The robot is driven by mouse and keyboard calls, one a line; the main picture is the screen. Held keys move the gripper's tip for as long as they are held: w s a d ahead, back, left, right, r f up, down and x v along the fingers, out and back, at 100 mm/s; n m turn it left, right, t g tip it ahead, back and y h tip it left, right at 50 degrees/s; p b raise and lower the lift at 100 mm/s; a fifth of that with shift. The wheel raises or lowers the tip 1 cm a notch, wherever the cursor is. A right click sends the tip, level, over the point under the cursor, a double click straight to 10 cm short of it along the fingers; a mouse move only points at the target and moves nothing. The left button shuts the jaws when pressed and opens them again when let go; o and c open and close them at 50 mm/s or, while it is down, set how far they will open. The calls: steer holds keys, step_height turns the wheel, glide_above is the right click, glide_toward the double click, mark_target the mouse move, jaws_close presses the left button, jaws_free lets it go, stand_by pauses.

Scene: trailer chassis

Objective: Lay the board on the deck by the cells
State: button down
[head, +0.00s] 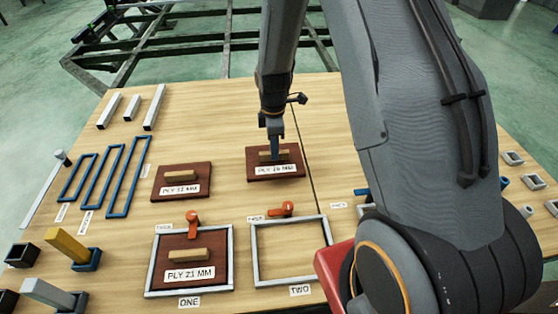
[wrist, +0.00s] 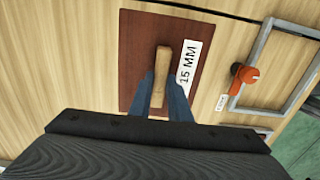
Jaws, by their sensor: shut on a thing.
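My gripper (head: 273,151) is shut on the wooden grip bar of a dark red-brown board (head: 289,174). Its label reads PLY 15 MM; the wrist view shows the same board (wrist: 136,50) flat below my gripper (wrist: 163,92), with the fingers either side of the bar. The board looks level, on or just above the wooden deck (head: 225,120); I cannot tell if it touches. Cell ONE (head: 232,262), a grey frame, holds a PLY 21 MM board (head: 212,243). Cell TWO (head: 254,255) is an empty grey frame, nearer than the held board.
Another board (head: 160,183), seemingly PLY 12 MM, lies left of the held one. Orange clamps (head: 192,223) (head: 288,208) sit at the cells' far edges. Blue frames (head: 128,178) and grey bars (head: 154,107) lie at left. Bare deck lies between the boards. A seam crosses the deck at right.

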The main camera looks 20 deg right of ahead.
steer(key=shift+f+b, duration=0.3)
steer(key=shift+f, duration=1.95)
steer(key=shift+f, duration=0.2)
steer(key=c, duration=1.6)
jaws_free()
steer(key=shift+c, duration=0.2)
steer(key=shift+r, duration=0.1)
